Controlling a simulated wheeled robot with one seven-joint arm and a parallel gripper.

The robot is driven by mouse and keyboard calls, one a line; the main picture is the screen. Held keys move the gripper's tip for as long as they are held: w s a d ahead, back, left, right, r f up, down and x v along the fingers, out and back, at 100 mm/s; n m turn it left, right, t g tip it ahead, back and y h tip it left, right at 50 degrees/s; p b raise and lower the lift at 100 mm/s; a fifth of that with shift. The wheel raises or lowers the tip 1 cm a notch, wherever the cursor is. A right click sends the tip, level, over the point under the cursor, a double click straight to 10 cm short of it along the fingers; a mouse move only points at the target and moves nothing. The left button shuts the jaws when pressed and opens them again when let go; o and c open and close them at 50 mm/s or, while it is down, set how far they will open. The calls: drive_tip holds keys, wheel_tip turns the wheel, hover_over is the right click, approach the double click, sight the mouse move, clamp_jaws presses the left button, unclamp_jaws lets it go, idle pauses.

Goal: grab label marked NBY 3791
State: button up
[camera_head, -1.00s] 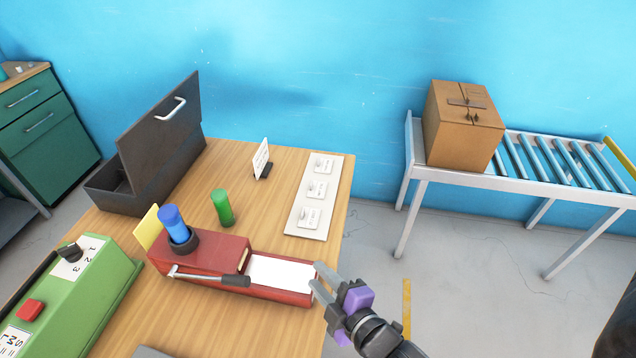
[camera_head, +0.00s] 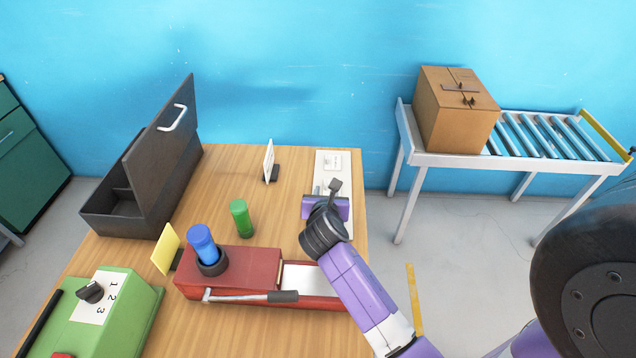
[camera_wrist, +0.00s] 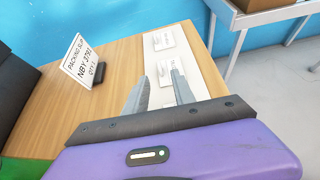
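A white board (camera_head: 320,178) at the table's right edge carries small white labels. In the wrist view, a far label (camera_wrist: 162,40) and a nearer label (camera_wrist: 171,72) show; their print is too small to read. A standing packing slip card (camera_wrist: 80,62) appears to read NBY 3791; it also shows in the head view (camera_head: 268,160). My gripper (camera_wrist: 158,74) is open over the board, its two fingers apart on the near side of the nearer label, with nothing seen between them. My gripper and arm hide the near part of the board in the head view.
A red press (camera_head: 245,268) with a lever, holding a blue stamp (camera_head: 202,243), stands in front. A green cylinder (camera_head: 240,217), yellow note (camera_head: 166,250), open dark case (camera_head: 125,215) and green control box (camera_head: 125,320) stand left. A carton (camera_head: 455,115) rests on the roller conveyor (camera_head: 530,158).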

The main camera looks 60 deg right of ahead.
sight(326, 190)
drive_tip(key=x, duration=0.2)
drive_tip(key=shift+w+d+f, duration=0.1)
drive_tip(key=shift+d, duration=0.15)
drive_tip(key=shift+x, duration=2.7)
drive_tip(key=shift+w+a+f, duration=0.1)
drive_tip(key=shift+c, duration=0.2)
clamp_jaws()
